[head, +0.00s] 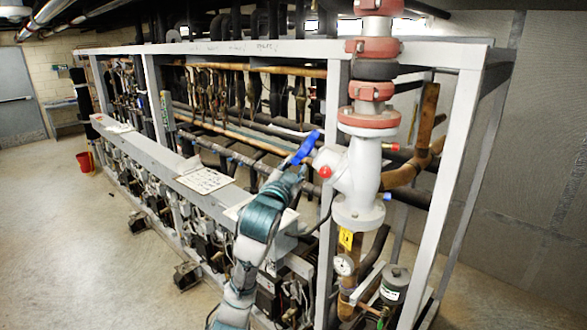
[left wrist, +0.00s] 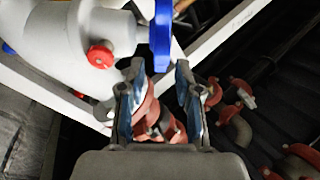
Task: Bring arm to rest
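My left arm rises from the bottom of the head view, and its gripper (head: 293,172) is close below a blue valve handle (head: 305,147). In the left wrist view the two fingers of the gripper (left wrist: 160,72) stand apart, with nothing held between them. The blue handle (left wrist: 162,35) shows just beyond the fingertips; whether they touch it, I cannot tell. The handle belongs to a grey valve body (head: 357,170) with a red cap (left wrist: 100,55). My right gripper is in neither view.
The grey compressor rack frame (head: 335,110) holds many pipes and compressors. Open floor (head: 60,250) lies at left, with a red bucket (head: 85,161).

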